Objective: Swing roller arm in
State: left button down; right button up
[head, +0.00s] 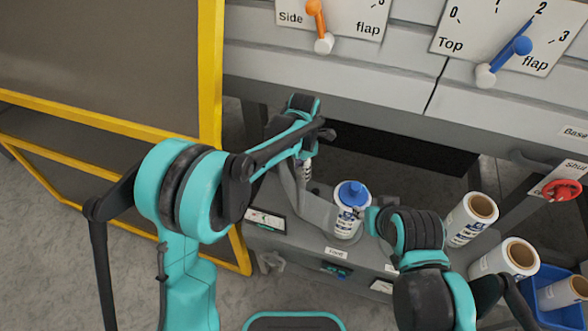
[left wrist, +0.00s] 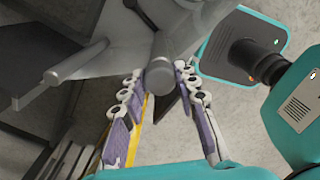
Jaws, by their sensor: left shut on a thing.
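A grey curved arm (head: 292,188), which looks like the roller arm, stands on the machine's lower ledge, left of a white bottle. In the left wrist view, a grey part with a round stub (left wrist: 160,74) sits between the fingertips of my left gripper (left wrist: 160,88), which is shut on the stub. In the head view my left gripper (head: 306,168) is small and partly hidden by its own arm. My right gripper (head: 374,221) is close to the white bottle with the blue cap (head: 350,208); its fingers are too hidden to tell their state.
White rolls (head: 466,226) stand at the right, beside a blue bin (head: 534,318). A red knob (head: 562,190) is above them. Flap dials with an orange lever (head: 315,20) and a blue lever (head: 510,58) are above. A yellow-framed panel (head: 211,80) bounds the left.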

pick_arm(q)
jog(key=shift+d, duration=0.1)
jog(key=c, duration=1.1)
grip_release()
jog(key=shift+c, duration=0.2)
jog(key=shift+r, duration=0.1)
notch_tip(320, 180, up, 12)
